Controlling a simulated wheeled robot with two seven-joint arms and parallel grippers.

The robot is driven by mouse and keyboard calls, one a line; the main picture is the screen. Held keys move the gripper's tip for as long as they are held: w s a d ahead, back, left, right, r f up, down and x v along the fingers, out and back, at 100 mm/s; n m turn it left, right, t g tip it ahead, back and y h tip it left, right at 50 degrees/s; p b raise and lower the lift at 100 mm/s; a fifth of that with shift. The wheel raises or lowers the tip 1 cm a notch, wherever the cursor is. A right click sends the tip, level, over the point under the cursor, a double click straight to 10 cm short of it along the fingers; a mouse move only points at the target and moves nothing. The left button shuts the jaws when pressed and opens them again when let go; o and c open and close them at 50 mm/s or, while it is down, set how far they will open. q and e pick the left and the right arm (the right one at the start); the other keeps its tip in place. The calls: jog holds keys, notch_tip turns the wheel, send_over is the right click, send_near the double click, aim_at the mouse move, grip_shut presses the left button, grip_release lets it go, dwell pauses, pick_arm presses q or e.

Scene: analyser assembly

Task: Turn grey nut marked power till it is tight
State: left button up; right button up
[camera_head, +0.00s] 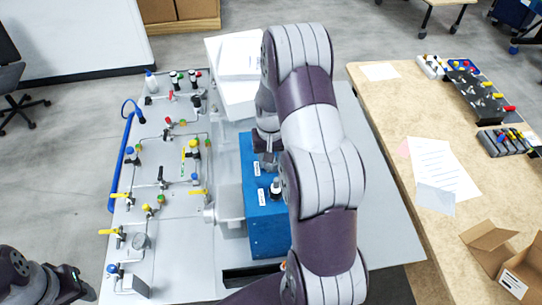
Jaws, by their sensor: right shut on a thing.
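A blue box (264,226) stands on the analyser's grey panel. Its top carries small white labels (262,197), too small to read. My right gripper (268,160) reaches down to the far part of the box top and is shut on a grey nut there. The nut is mostly hidden by the gripper and arm, and I cannot read its marking. A black fitting with a pale top (275,187) stands on the box, just nearer than the gripper. My right arm covers the box's right side. Part of my left arm shows at the bottom left; its gripper is out of view.
The panel (180,255) left of the box holds pipes, gauges and yellow-handled valves (111,231). White boxes (236,55) stand behind the blue box. A wooden table (395,110) on the right holds papers, fittings in racks and an open carton (505,262).

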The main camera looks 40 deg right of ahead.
jog(key=o, duration=1)
jog(key=shift+d, duration=0.1)
jog(key=n, duration=0.3)
jog(key=shift+n, duration=0.4)
jog(key=n, duration=0.5)
jog(key=shift+n+p, duration=0.35)
jog(key=shift+n, duration=0.05)
jog(key=n, duration=0.2)
jog(key=shift+n, duration=0.3)
jog(key=n, duration=0.5)
jog(key=shift+n, duration=0.3)
jog(key=n, duration=0.6)
jog(key=shift+a+p, duration=0.2)
jog(key=shift+p, duration=0.15)
jog(key=shift+c, duration=0.5)
